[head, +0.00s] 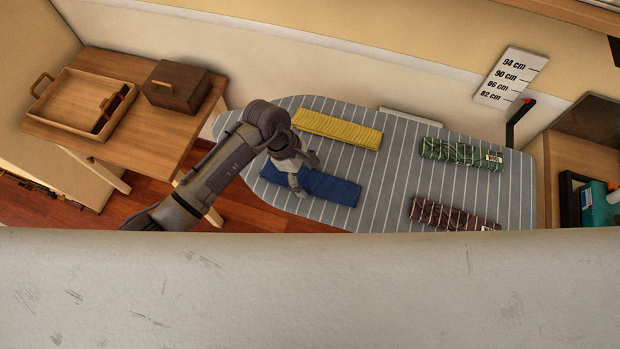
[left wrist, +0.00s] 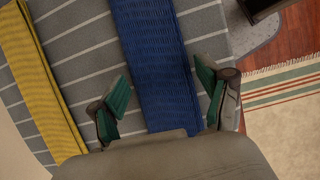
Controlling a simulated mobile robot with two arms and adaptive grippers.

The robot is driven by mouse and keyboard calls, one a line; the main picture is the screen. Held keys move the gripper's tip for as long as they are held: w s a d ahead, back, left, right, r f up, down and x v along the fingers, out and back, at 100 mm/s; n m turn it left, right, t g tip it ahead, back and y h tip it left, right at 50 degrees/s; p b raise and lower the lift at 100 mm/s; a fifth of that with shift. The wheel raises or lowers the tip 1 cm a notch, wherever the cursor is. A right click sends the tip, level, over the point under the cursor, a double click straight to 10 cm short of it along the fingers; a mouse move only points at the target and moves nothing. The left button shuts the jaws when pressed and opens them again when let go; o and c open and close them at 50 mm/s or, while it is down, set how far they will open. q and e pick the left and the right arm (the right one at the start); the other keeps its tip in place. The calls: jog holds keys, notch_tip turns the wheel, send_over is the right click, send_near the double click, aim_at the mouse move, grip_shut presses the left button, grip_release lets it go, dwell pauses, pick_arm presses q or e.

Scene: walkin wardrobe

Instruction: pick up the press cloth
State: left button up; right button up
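A blue folded ribbed cloth (head: 325,187) lies flat on the striped ironing board (head: 390,165). A yellow folded cloth (head: 338,128) lies behind it. The pictures do not show which one is called the press cloth. My left gripper (head: 303,172) is over the left part of the blue cloth and hides some of it. In the left wrist view my left gripper (left wrist: 165,95) is open, its green-padded fingers on either side of the blue cloth (left wrist: 155,55), with nothing gripped. The yellow cloth (left wrist: 40,80) lies outside the left finger. My right gripper is not in view.
A green patterned roll (head: 460,153) and a dark red one (head: 450,215) lie on the board's right part. A wooden table (head: 150,140) at left holds a tray (head: 75,115) and a brown box (head: 177,86). A height sign (head: 511,77) stands behind.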

aim_at(314, 180)
pick_arm(q)
jog(key=c, duration=0.5)
jog(key=shift+r, duration=0.5)
notch_tip(314, 180, up, 2)
jog(key=shift+w+r+b, duration=0.1)
jog(key=shift+r+b, duration=0.05)
jog(key=shift+b, duration=0.8)
jog(key=s+d+r+b, duration=0.4)
jog(key=s+d+r, duration=0.2)
jog(key=d, duration=0.3)
jog(key=shift+s+d+r, duration=0.35)
jog(key=shift+d+r, duration=0.05)
jog(key=shift+r, duration=0.5)
